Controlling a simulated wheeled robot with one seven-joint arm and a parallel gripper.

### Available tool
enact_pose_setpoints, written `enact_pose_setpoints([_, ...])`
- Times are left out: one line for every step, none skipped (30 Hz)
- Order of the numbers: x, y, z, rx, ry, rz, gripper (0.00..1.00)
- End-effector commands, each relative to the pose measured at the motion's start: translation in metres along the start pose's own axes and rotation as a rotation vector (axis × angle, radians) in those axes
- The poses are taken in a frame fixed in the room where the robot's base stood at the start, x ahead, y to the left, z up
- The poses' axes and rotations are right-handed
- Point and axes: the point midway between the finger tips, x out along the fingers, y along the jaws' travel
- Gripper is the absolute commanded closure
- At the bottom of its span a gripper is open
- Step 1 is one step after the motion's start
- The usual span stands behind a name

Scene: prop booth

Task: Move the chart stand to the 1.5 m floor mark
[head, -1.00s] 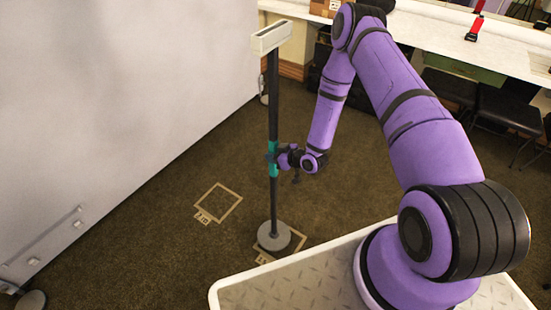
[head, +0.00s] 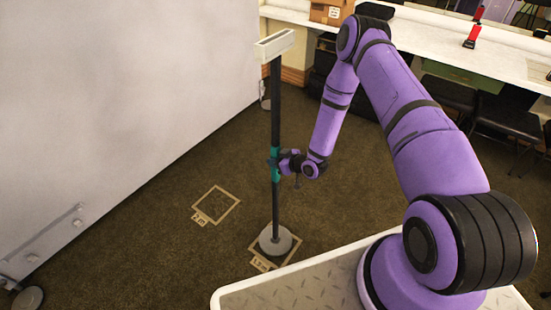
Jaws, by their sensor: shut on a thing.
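The chart stand has a dark pole (head: 276,110), a pale box-like holder at its top (head: 274,45) and a round grey base (head: 276,240). It is upright. My gripper (head: 276,164) is shut on the teal band partway up the pole. The pale square floor mark with a label at its front corner (head: 262,264) lies around and below the base; its back part is hidden by the base. The label looks like 1.5 m. A dark patch shows under the base's front edge; I cannot tell whether the base touches the floor.
Another square mark (head: 232,218), labelled 2 m, is left of the stand. A large grey panel (head: 110,110) fills the left. A white counter (head: 430,45) with a cardboard box (head: 328,11) runs along the back, with dark chairs (head: 505,112) at right. Open carpet lies between.

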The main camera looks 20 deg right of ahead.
Motion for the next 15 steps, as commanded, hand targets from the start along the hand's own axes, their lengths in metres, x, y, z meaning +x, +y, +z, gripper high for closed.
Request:
enact_pose_setpoints([0.0011,0.0000,0.0006,-0.001,0.003,0.000,1.00])
enact_pose_setpoints([0.0015,0.0000,0.0015,-0.001,0.003,0.000,1.00])
enact_pose_setpoints([0.0019,0.0000,0.0025,-0.001,0.003,0.000,1.00])
enact_pose_setpoints([0.0022,0.0000,0.0031,-0.001,0.003,0.000,1.00])
enact_pose_setpoints([0.0024,0.0001,0.0037,-0.001,0.004,0.000,1.00])
enact_pose_setpoints([0.0027,0.0001,0.0042,-0.001,0.004,0.000,1.00])
enact_pose_setpoints([0.0028,0.0001,0.0045,-0.001,0.004,0.000,1.00])
enact_pose_setpoints([0.0029,0.0001,0.0047,-0.001,0.004,0.000,1.00])
enact_pose_setpoints([0.0029,0.0001,0.0049,-0.001,0.004,0.000,1.00])
enact_pose_setpoints([0.0029,0.0001,0.0049,-0.001,0.004,0.000,1.00])
enact_pose_setpoints([0.0029,0.0002,0.0049,-0.001,0.004,0.000,1.00])
enact_pose_setpoints([0.0029,0.0002,0.0049,-0.001,0.004,0.000,1.00])
enact_pose_setpoints([0.0029,0.0002,0.0049,-0.001,0.004,0.000,1.00])
enact_pose_setpoints([0.0029,0.0002,0.0049,-0.001,0.004,0.000,1.00])
enact_pose_setpoints([0.0029,0.0002,0.0049,-0.001,0.004,0.000,1.00])
